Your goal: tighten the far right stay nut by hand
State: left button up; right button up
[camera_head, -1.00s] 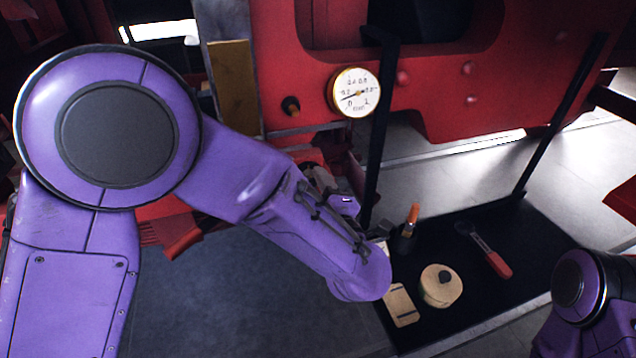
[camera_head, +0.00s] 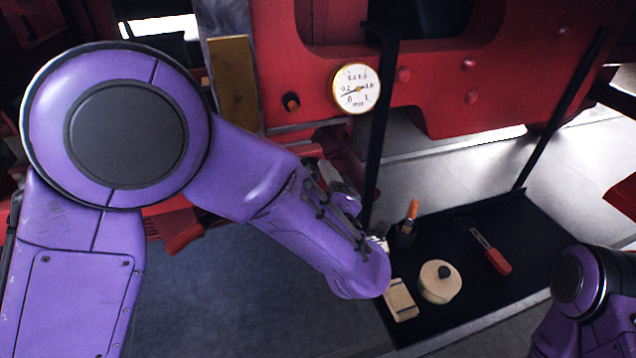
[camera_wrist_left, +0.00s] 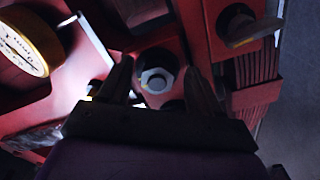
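A bright hex nut (camera_wrist_left: 157,80) on a round stud sits in the red frame in the left wrist view. My left gripper (camera_wrist_left: 158,85) has its two dark fingers apart, one on each side of the nut in the picture. I cannot tell whether they touch it. In the head view my left gripper is mostly hidden behind my purple forearm, beside the red frame. A second round bolt or nut (camera_wrist_left: 238,22) shows at the upper right of the wrist view. I cannot tell which is the far right stay nut. My right gripper is out of view.
A pressure gauge (camera_head: 356,89) with a brass rim is on the red frame. Black posts rise from the tray.

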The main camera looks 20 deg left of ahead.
pick_arm(q)
jog(key=b+v, duration=0.4)
jog(key=v, duration=0.6)
jog(key=shift+s+d, duration=0.25)
